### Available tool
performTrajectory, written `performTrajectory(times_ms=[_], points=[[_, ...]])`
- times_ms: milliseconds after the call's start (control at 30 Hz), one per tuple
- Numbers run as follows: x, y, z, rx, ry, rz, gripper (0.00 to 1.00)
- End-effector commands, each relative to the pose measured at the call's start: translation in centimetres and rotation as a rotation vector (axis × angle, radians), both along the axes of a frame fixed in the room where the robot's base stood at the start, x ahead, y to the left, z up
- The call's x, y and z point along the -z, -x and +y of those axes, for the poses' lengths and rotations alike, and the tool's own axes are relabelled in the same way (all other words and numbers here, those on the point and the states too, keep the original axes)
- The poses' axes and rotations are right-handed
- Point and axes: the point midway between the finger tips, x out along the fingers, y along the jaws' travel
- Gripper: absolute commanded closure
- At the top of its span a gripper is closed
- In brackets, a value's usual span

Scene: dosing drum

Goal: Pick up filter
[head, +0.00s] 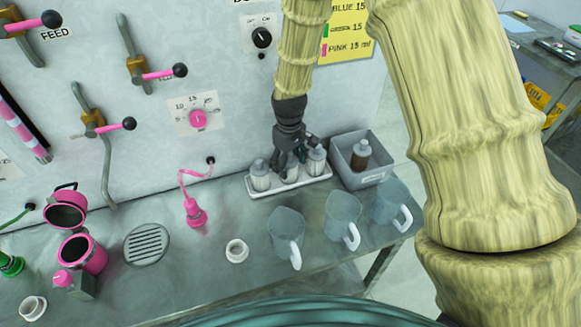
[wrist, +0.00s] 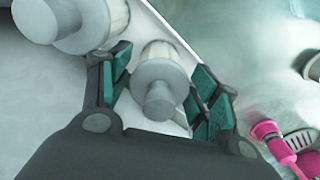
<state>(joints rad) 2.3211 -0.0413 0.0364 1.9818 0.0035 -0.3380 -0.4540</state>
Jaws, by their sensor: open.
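Several pale filters with grey caps stand in a white tray (head: 318,182) on the bench. One filter (head: 260,176) is at the tray's left and another (head: 316,160) at its right. A middle filter (head: 291,171) is partly hidden under my gripper (head: 296,152). In the wrist view my gripper (wrist: 163,76) is open, with its teal-padded fingers on either side of one filter (wrist: 158,75). Gaps show between the pads and its grey cap. A neighbouring filter (wrist: 85,22) is at the upper left, outside the fingers.
A grey bin (head: 350,180) holding a brown bottle (head: 361,154) is right of the tray. Several clear jugs (head: 287,232) stand in front. A pink nozzle (head: 195,212) on a hose and a white ring (head: 237,250) are to the left. The panel wall rises close behind.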

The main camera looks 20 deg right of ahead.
Motion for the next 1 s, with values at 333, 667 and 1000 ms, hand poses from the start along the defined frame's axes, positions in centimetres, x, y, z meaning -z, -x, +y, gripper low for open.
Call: performTrajectory(times_ms=[333, 667, 1000], points=[[0.0, 0.0, 0.0, 0.0, 0.0, 0.0, 0.69], [-0.1, 0.0, 0.0, 0.0, 0.0, 0.0, 0.74], [-3.0, -0.1, 0.0, 0.0, -0.001, -0.003, 0.74]])
